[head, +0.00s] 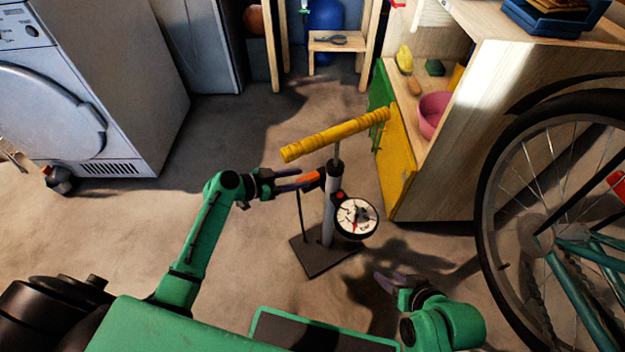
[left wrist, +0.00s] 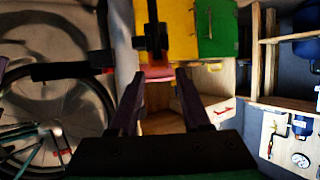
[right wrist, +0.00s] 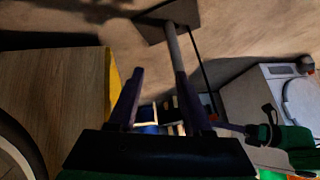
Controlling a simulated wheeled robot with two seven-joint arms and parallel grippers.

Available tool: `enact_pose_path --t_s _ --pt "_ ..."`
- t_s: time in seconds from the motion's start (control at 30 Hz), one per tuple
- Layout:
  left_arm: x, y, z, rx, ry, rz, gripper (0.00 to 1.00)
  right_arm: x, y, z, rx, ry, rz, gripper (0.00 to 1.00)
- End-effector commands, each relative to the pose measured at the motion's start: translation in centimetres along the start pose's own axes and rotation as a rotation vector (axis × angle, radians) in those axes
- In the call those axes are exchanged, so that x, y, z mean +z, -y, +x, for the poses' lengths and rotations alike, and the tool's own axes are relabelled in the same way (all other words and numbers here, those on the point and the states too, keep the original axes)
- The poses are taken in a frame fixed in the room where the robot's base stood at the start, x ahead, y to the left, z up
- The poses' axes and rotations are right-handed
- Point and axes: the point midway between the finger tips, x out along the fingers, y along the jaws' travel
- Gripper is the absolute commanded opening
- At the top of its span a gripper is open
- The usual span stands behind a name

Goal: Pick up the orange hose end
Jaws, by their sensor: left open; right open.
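The floor pump (head: 329,205) stands upright on a dark base plate, with a yellow ribbed handle (head: 335,135) and a round white gauge (head: 356,217). The orange hose end (head: 312,181) sits at the left side of its post, and the dark hose hangs down beside it. My right gripper (head: 384,283) is open and empty, low to the right of the base plate.
A bicycle wheel (head: 560,215) stands at the right. A wooden cabinet (head: 450,170) with a yellow door and a pink bowl (head: 432,112) is behind the pump's right side. A white washer (head: 80,85) stands at the left. Floor between washer and pump is clear.

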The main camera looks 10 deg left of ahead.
Motion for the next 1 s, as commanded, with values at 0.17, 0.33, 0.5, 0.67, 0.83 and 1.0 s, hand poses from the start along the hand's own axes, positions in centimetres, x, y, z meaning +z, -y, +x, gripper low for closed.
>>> enact_pose_path --t_s 0.17,0.33,0.5,0.67,0.83,1.0 --pt "-0.2 0.0 3.5 0.001 -0.005 -0.002 0.47 0.1 1.2 1.9 -0.040 -0.097 0.006 0.50" --pt "-0.2 0.0 5.2 -0.001 -0.001 -0.002 0.47 -0.2 2.1 2.5 -0.064 -0.167 0.013 0.50" --pt "-0.3 0.0 5.1 -0.001 0.000 -0.002 0.44 -0.2 2.1 2.4 -0.064 -0.167 0.013 0.50" --pt "-0.2 0.0 5.1 -0.001 0.000 -0.002 0.00 -0.2 2.1 2.4 -0.064 -0.167 0.013 0.50" --pt "-0.2 0.0 5.0 -0.001 0.000 -0.002 0.00 -0.2 2.1 2.4 -0.063 -0.166 0.013 0.50" --pt "-0.6 0.1 4.9 -0.001 0.000 -0.002 0.00 -0.2 2.1 2.2 -0.062 -0.156 0.012 0.50"
